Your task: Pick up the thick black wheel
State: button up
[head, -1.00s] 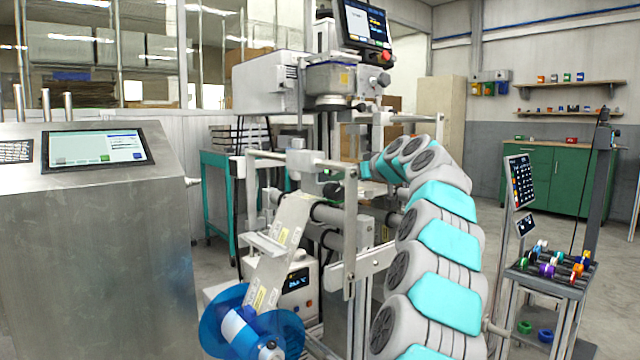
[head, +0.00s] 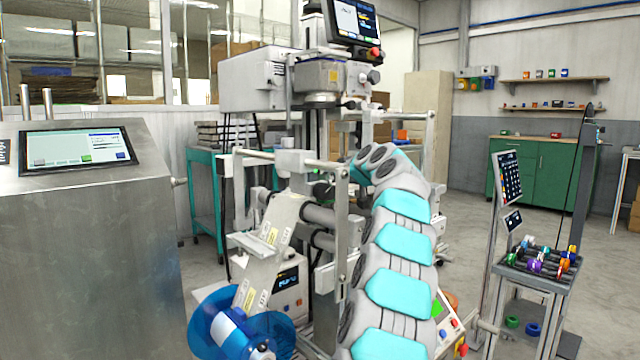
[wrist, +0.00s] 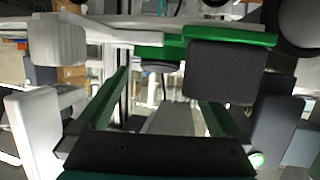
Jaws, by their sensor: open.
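I cannot surely identify the thick black wheel. In the wrist view a small dark rounded piece (wrist: 160,65) shows ahead between the fingertips, and a large dark round shape (wrist: 298,22) is cut off at the upper right. In the head view the gripper is mostly hidden among the machine's frame and rollers (head: 318,216).
The labelling machine, with its screen (head: 352,20) and blue film reel (head: 272,328), surrounds my arm. Its metal bars are close to the gripper. A steel cabinet (head: 90,250) stands left. A small rack of coloured rolls (head: 540,262) stands right, with open floor behind it.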

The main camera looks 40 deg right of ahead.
jog(key=shift+x, duration=1.1)
jog(key=shift+c, duration=0.2)
